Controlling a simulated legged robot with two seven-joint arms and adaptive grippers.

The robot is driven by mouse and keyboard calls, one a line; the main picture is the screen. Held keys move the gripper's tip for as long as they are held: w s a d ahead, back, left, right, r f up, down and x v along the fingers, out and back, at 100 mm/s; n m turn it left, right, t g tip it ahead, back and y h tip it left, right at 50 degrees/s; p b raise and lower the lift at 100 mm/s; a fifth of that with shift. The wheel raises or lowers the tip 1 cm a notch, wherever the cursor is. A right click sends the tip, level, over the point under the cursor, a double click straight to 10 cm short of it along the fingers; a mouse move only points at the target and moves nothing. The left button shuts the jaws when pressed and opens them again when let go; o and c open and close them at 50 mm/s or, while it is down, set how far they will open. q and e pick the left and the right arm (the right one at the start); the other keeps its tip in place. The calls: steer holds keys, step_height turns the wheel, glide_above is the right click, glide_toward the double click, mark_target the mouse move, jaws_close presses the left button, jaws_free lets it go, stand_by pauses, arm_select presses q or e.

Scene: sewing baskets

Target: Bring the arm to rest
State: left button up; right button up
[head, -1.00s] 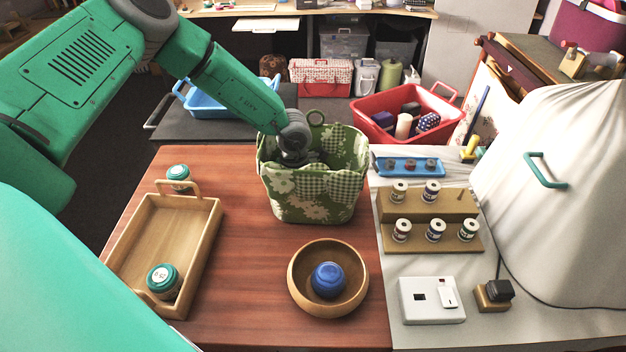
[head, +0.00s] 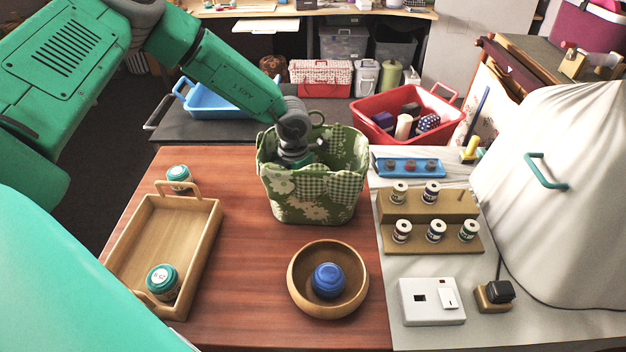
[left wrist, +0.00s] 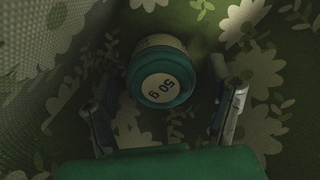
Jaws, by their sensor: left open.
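My left arm reaches from the left into the green floral fabric basket (head: 312,195) at the back of the wooden table. My left gripper (head: 298,162) is at the basket's mouth, its fingertips hidden there by the basket. In the left wrist view the left gripper (left wrist: 163,112) is open, its two fingers apart. A teal-and-cream jar marked 50 g (left wrist: 162,78) lies inside the basket, beyond and between the fingers, with no clear contact. My right gripper is not in view.
A wooden tray (head: 205,240) with a teal-lidded jar (head: 162,281) stands left; another jar (head: 178,176) is behind it. A wooden bowl (head: 301,300) holds a blue-lidded jar (head: 327,281). Thread spools on a stand (head: 459,238) and a red bin (head: 372,133) are right.

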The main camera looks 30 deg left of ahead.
arm_select(q)
step_height(320, 180, up, 9)
steer(key=shift+f, duration=0.2)
